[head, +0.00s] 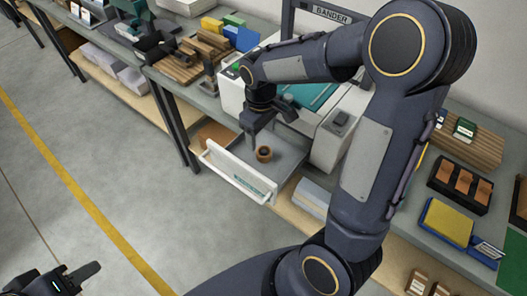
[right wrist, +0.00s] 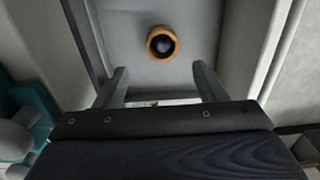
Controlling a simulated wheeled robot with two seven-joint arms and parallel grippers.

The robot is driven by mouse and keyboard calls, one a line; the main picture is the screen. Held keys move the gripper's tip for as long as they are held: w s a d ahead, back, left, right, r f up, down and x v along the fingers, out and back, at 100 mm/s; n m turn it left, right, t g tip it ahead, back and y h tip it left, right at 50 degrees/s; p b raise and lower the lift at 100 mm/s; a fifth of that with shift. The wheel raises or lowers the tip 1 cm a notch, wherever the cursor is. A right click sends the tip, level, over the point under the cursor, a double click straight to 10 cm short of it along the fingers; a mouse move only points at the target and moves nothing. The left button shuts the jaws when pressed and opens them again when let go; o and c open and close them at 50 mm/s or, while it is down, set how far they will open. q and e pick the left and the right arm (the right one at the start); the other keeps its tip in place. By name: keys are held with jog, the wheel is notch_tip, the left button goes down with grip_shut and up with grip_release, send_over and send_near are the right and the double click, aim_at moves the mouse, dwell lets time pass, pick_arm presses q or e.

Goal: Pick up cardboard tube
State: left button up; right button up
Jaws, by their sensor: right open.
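The cardboard tube (head: 264,154) stands on end in a grey open drawer with a white front (head: 238,175). In the right wrist view I look down on the tube (right wrist: 162,43), a tan ring with a dark middle. My right gripper (head: 262,128) is above the drawer, near the tube. In the right wrist view the right gripper's fingers (right wrist: 161,82) are apart with nothing between them, and the tube lies beyond their tips. My left gripper (head: 80,275) is at the lower left over the floor, far from the tube; its jaw state is unclear.
The drawer belongs to a white machine labelled BANDER (head: 332,14). Wooden blocks (head: 190,55) lie on the bench at left.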

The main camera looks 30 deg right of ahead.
aim_at(264, 151)
jog(key=f, duration=0.2)
jog(key=s+f, duration=0.1)
jog(key=f, duration=0.2)
jog(key=shift+s+f+p, duration=0.15)
jog(key=shift+f+p, duration=0.2)
jog(key=shift+f, duration=0.4)
jog(key=c, duration=1)
jog(key=shift+r, duration=0.2)
